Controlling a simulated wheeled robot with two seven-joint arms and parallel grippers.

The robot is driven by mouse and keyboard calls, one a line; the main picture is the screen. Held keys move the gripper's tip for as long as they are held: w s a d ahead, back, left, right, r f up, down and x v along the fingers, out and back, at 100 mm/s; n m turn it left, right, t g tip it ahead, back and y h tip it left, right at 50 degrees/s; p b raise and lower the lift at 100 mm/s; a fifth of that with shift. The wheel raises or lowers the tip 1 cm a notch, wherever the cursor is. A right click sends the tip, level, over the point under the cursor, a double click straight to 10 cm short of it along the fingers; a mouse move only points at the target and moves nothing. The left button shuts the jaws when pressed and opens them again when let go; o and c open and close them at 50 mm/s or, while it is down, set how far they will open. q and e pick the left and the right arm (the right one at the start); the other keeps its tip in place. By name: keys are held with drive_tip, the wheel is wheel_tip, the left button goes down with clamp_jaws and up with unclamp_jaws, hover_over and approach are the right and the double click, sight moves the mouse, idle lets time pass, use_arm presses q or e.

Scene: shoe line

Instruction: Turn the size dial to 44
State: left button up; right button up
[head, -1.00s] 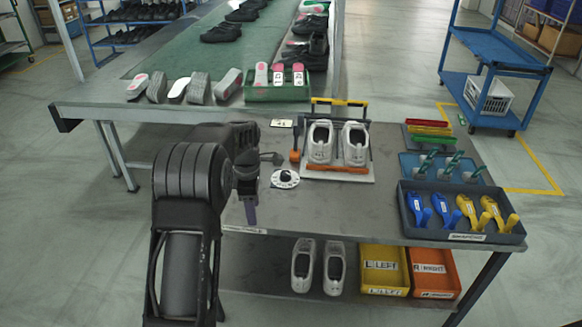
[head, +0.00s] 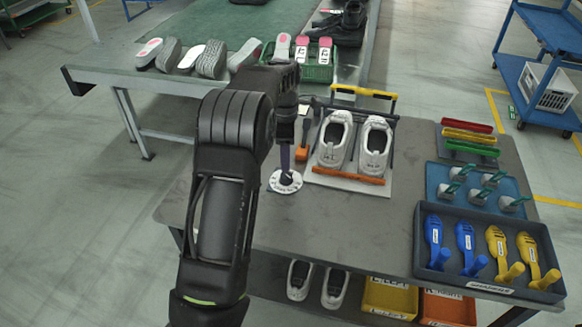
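The size dial (head: 285,182) is a white disc with dark marks around its rim. It lies flat on the grey table, left of the white shoe stand. My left gripper (head: 285,170) points straight down over the dial, its purple-grey finger reaching to the dial's middle. The finger hides most of the black knob, and I cannot tell whether it touches or grips it. The numbers on the dial are too small to read. My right gripper is not in view.
Two white shoes (head: 373,150) stand on the stand with an orange bar (head: 347,180), right of the dial. An orange-based tool (head: 303,150) stands close behind the dial. A dark tray (head: 430,280) of blue and yellow pieces sits at right.

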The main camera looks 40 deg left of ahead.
sight(286, 175)
use_arm(q)
drive_tip(key=shift+f+p, duration=0.4)
drive_tip(key=shift+f, duration=3.55)
drive_tip(key=shift+c, duration=0.4)
clamp_jaws()
